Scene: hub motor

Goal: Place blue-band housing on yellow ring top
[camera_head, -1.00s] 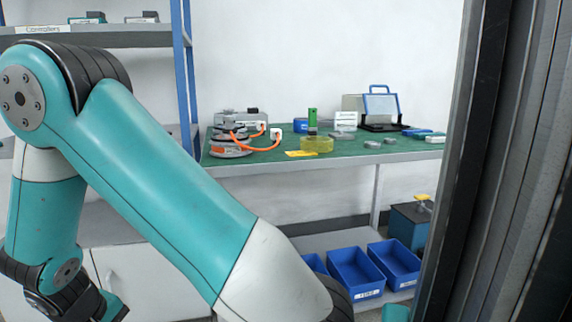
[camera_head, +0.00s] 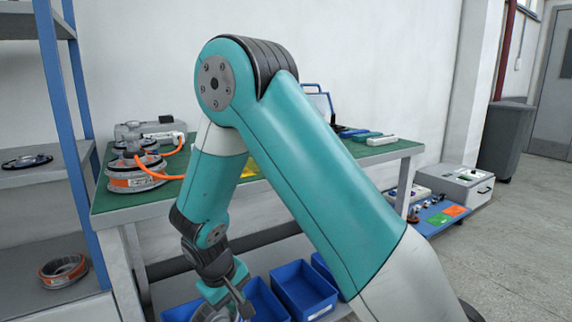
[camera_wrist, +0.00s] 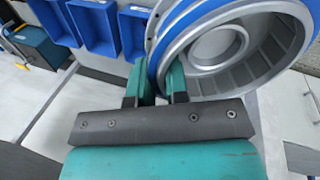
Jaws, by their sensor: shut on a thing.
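The blue-band housing (camera_wrist: 212,45) is a round silver metal part with a blue band around its rim, at the upper right of the wrist view. My gripper (camera_wrist: 158,82) is shut on its rim, one finger on each side of the wall. In the head view my gripper (camera_head: 226,298) hangs low in front of the workbench, near the blue bins. The housing cannot be made out clearly there. A small yellow patch (camera_head: 250,168) shows on the bench between my arm links. I cannot tell whether it is the yellow ring or a label; my arm hides most of that area.
The green-topped workbench (camera_head: 112,203) stands ahead, with motor units and an orange cable (camera_head: 165,177) at its left. Blue bins (camera_head: 303,290) sit beneath. A blue-framed shelf (camera_head: 66,100) stands at left. A low blue platform (camera_head: 437,222) with equipment is at right, beside open floor.

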